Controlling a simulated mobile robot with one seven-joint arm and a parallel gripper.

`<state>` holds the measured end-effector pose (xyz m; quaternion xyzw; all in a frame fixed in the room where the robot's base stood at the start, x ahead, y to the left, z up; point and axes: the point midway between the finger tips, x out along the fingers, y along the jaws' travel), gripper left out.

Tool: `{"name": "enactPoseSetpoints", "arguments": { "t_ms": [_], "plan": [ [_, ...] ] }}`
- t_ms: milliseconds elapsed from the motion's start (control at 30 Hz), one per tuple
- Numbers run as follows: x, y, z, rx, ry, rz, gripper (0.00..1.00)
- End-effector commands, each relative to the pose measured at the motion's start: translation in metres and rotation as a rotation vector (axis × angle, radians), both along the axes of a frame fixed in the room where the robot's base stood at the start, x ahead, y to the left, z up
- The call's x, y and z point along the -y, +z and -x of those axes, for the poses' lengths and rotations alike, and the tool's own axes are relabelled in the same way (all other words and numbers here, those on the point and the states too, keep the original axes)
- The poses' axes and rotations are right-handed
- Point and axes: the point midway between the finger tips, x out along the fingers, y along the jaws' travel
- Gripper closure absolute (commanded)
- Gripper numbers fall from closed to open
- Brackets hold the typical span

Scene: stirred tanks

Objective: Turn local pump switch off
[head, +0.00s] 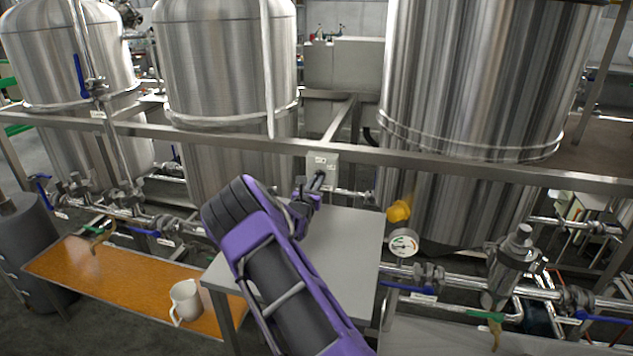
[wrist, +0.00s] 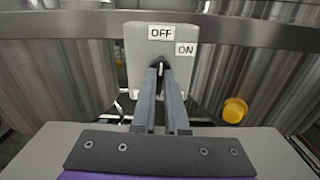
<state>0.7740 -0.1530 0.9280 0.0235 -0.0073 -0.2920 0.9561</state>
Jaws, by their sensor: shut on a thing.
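The local pump switch is a grey box (head: 324,163) mounted on the metal frame rail. In the wrist view the switch box (wrist: 138,52) carries an OFF label at its top middle and an ON label at its upper right. My gripper (head: 318,183) is in front of the box, and its two fingers (wrist: 162,72) reach up to the box face below the labels. The fingers are shut on the switch's dark knob (wrist: 160,66). Most of the knob is hidden between the fingertips, and a thin light line shows there, roughly upright.
A grey table (head: 345,240) lies below my gripper. Large steel tanks (head: 470,80) stand behind the frame rail (head: 450,166). A yellow knob (head: 399,211) and a round gauge (head: 404,243) are to the right. A white jug (head: 186,300) stands on an orange bench (head: 130,290) at left.

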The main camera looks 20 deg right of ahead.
Motion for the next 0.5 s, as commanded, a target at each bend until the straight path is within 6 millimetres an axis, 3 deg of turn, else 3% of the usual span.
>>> {"name": "enactPoseSetpoints", "arguments": {
  "t_ms": [500],
  "plan": [
    [-0.0004,-0.0008,0.0001,-0.038,0.0,0.055,1.0]
  ]
}}
